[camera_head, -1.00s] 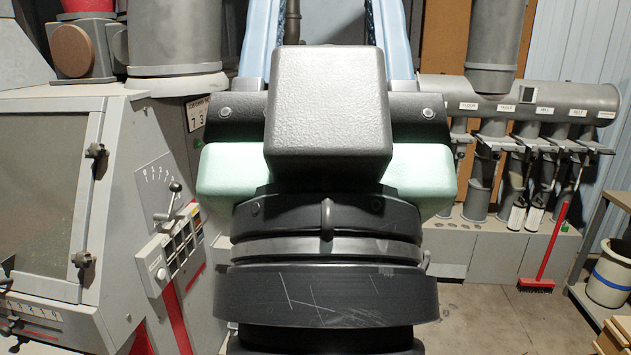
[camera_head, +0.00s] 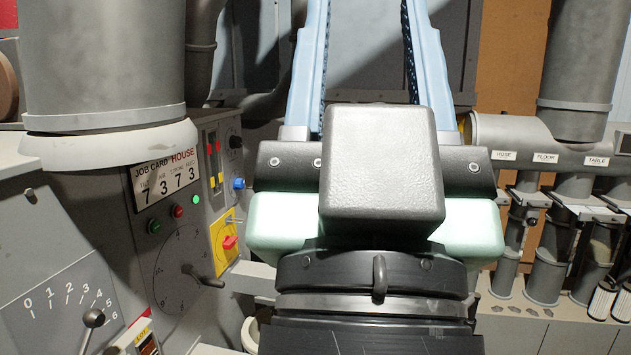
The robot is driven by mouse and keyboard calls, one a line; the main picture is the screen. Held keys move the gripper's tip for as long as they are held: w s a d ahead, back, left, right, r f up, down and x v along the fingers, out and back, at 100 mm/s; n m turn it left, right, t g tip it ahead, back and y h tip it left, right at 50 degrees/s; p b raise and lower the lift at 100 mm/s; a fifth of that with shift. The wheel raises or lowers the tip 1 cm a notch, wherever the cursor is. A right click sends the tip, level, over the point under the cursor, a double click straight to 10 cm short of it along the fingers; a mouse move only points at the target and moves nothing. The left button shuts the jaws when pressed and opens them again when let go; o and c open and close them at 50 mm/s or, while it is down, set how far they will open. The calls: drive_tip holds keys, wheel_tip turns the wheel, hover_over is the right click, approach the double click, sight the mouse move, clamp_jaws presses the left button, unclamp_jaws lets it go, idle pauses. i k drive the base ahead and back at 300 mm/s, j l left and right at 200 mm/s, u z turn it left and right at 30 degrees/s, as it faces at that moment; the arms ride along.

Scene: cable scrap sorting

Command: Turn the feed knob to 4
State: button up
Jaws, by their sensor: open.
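The grey machine panel at left carries a small black knob (camera_head: 235,142) at its upper right, with marks around it too small to read. A round dial (camera_head: 180,270) with a dark crank handle (camera_head: 205,278) is lower on the panel. I cannot read a label that tells which control is the feed knob. A lever with a ball end (camera_head: 93,318) stands by a 0 to 6 scale near 5. My gripper (camera_head: 366,40) has its two blue fingers wide apart and empty, right of the panel. Their tips are cut off by the top edge.
Red and yellow sliders (camera_head: 215,160), a blue button (camera_head: 239,183) and a yellow switch plate (camera_head: 225,242) sit close together. A large grey duct (camera_head: 103,60) overhangs the panel. Labelled pipes (camera_head: 545,157) stand at right.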

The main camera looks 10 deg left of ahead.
sight(238, 183)
drive_tip(key=i, duration=1.55)
drive_tip(key=i+l+u, duration=0.2)
drive_tip(key=i, duration=0.4)
drive_tip(key=i+u, duration=0.2)
drive_tip(key=i, duration=0.4)
